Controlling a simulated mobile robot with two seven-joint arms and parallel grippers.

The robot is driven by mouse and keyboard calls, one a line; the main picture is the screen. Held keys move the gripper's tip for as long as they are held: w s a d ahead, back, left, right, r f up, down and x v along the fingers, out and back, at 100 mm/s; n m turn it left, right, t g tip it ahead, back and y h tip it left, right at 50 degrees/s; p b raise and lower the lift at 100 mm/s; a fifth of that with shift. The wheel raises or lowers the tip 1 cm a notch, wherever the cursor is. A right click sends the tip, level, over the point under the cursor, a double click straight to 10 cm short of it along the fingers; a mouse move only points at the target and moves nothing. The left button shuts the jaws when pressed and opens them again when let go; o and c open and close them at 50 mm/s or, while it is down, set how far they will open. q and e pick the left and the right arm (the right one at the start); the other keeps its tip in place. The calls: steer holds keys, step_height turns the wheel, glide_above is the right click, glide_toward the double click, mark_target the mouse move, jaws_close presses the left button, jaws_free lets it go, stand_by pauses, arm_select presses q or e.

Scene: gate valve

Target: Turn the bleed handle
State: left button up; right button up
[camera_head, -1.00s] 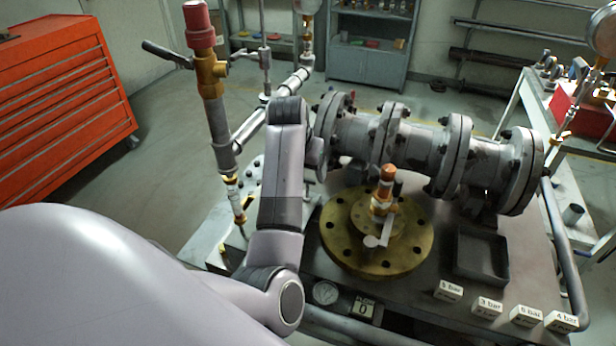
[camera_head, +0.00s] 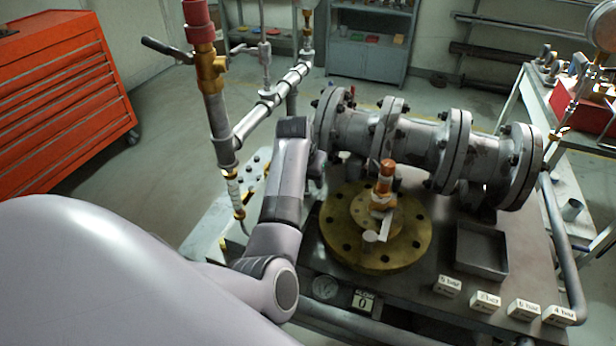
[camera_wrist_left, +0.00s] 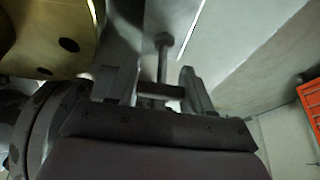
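No handle is marked as the bleed handle. In the head view, a small pale lever (camera_head: 384,228) sits on the orange-capped fitting (camera_head: 385,175) of the brass flange (camera_head: 340,255). A dark lever (camera_head: 167,50) sticks out of the brass valve on the left pipe. My left arm reaches up beside the flange, and its gripper is hidden there. In the left wrist view, the fingers of my left gripper (camera_wrist_left: 157,88) are apart. A short dark bar (camera_wrist_left: 160,91) and a rod (camera_wrist_left: 163,50) show between them; whether the fingers touch these is unclear. My right gripper is not in view.
A grey flanged pipe (camera_head: 420,145) lies behind the flange. An empty dark tray (camera_head: 482,252) and several number blocks (camera_head: 487,302) sit at the right. A red tool cabinet (camera_head: 65,100) stands at the left, with free floor between it and the bench.

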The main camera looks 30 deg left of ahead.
arm_select(q)
steer(key=c, duration=0.4)
steer(key=n, duration=0.2)
steer(key=n+y, duration=0.1)
steer(key=n, duration=0.1)
steer(key=shift+a+r+y, duration=0.15)
steer(key=shift+y, duration=0.15)
steer(key=n+g, duration=0.1)
steer(key=n, duration=0.1)
steer(key=n+y, duration=0.1)
steer(key=n, duration=0.2)
steer(key=shift+a+g, duration=0.15)
steer(key=shift+g, duration=0.25)
steer(key=n+g, duration=0.1)
steer(key=n, duration=0.3)
steer(key=shift+s+a+y+b, duration=0.1)
steer(key=shift+y+b, duration=0.2)
steer(key=shift+y, duration=0.1)
steer(key=shift+s+n+g+b, duration=0.15)
steer(key=shift+n+g+b, duration=0.65)
steer(key=shift+n, duration=1)
steer(key=shift+r, duration=0.1)
